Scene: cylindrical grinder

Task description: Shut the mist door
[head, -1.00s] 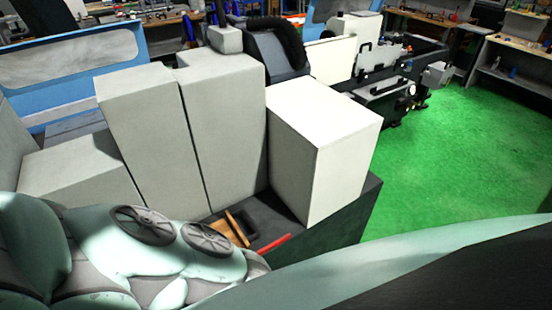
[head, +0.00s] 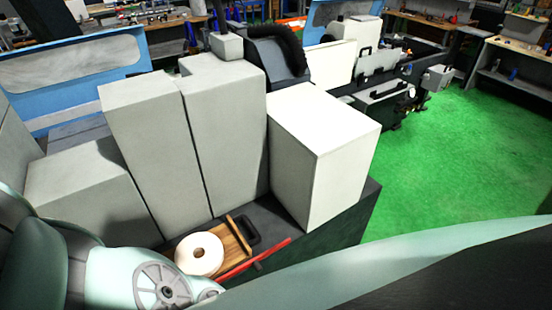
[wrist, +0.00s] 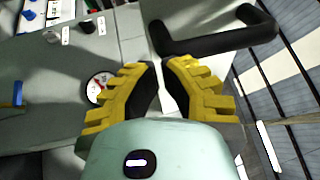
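A black bar handle (wrist: 215,38) on a pale grey panel (wrist: 130,25) shows at the top of the wrist view, just past my fingertips. I cannot tell for certain whether this panel is the mist door, or how far it stands open. My gripper (wrist: 158,64) has yellow, stepped fingers with dark inner pads. A narrow gap shows between the fingertips, with nothing held in it. The handle lies ahead and to the right, apart from the fingers as far as I can see. In the head view my gripper is hidden.
A round gauge (wrist: 98,88) and several small knobs with labels sit left of the fingers. Big grey machine housings (head: 223,125) and a white box (head: 322,155) fill the head view's middle. A white roll (head: 199,253) lies by a red bar (head: 252,261). Green floor (head: 455,160) is clear at right.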

